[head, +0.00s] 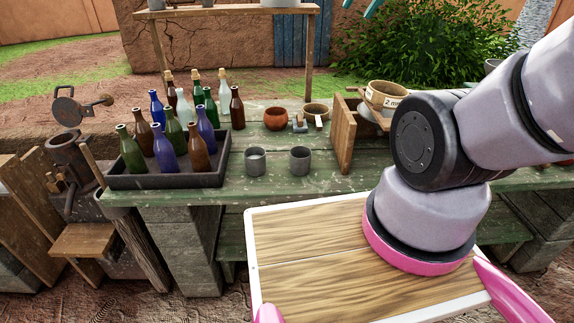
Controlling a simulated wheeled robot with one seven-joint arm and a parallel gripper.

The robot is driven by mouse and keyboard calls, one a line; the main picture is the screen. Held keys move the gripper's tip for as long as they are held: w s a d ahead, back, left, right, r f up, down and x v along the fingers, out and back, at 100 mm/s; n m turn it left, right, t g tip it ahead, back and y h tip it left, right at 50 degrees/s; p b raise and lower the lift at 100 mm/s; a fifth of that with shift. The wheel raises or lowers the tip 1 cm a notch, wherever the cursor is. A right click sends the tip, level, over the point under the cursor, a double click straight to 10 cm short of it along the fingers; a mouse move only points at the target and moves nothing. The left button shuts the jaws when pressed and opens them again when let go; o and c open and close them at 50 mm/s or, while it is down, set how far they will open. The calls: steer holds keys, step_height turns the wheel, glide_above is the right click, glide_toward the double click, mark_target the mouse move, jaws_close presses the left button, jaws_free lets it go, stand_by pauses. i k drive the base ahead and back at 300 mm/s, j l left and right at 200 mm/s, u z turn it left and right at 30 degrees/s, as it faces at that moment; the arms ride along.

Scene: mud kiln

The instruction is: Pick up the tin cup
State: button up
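Two small grey metal cups stand upright on the green table, right of the bottle tray. The left cup (255,162) and the right cup (300,161) look alike, and I cannot tell which the task means. Both are open at the top and stand apart. Two teal fingertips of my gripper (360,7) show at the top edge, spread apart with nothing visible between them. They are high up and well away from the cups. The rest of my gripper is out of the picture.
A dark tray (118,181) holds several bottles left of the cups. An upright wooden crate or board (344,135) stands to their right. The table front by the cups is clear.

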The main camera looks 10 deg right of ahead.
mark_target(300, 156)
steer(key=k+j+z, duration=0.2)
steer(key=j, duration=0.25)
steer(key=k+j+z, duration=0.1)
steer(key=j+z, duration=0.15)
steer(key=j, duration=0.2)
steer(key=k+j+z, duration=0.2)
steer(key=j, duration=0.25)
steer(key=k+j+z, duration=0.2)
steer(key=j, duration=0.2)
